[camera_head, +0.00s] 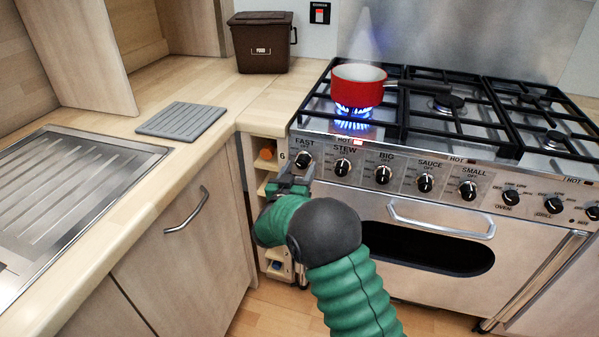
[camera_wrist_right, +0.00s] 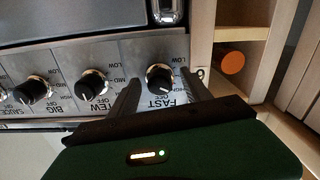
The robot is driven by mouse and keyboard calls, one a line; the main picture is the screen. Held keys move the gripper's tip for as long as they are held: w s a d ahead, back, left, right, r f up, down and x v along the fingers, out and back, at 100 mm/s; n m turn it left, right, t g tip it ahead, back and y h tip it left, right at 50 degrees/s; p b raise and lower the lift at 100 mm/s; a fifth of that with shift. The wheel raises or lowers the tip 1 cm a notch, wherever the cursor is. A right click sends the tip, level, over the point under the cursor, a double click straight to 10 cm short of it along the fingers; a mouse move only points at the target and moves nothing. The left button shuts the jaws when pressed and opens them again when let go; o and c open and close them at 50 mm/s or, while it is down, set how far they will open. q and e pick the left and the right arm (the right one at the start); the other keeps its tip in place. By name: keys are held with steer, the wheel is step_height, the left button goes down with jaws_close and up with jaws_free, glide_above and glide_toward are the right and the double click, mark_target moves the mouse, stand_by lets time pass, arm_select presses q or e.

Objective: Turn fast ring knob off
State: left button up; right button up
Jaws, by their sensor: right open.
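The FAST knob (camera_head: 303,160) is the leftmost black knob on the steel front panel; it also shows in the right wrist view (camera_wrist_right: 160,77). Its exact pointer angle is hard to read. A blue flame (camera_head: 353,124) burns at the front left burner above it, under a red pan (camera_head: 358,88). My right gripper (camera_head: 293,180) is open just below the knob in the head view. In the wrist view its two fingers (camera_wrist_right: 160,84) lie on either side of the knob, with gaps; contact cannot be told. My left gripper is not in view.
The STEW knob (camera_head: 343,166) is close on the right, with several more knobs beyond. An oven door handle (camera_head: 441,222) juts out below. Left of the cooker is a narrow shelf with an orange item (camera_head: 267,153), beside the wooden counter (camera_head: 225,118).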

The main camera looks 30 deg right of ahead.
jaws_close()
stand_by(0.4)
steer(key=shift+m, duration=1.4)
steer(key=m+b, duration=0.1)
steer(key=m, duration=0.1)
steer(key=shift+m, duration=0.4)
steer(key=m+b, duration=0.3)
steer(key=m, duration=0.3)
steer(key=shift+a, duration=0.1)
steer(key=shift+m, duration=0.3)
jaws_free()
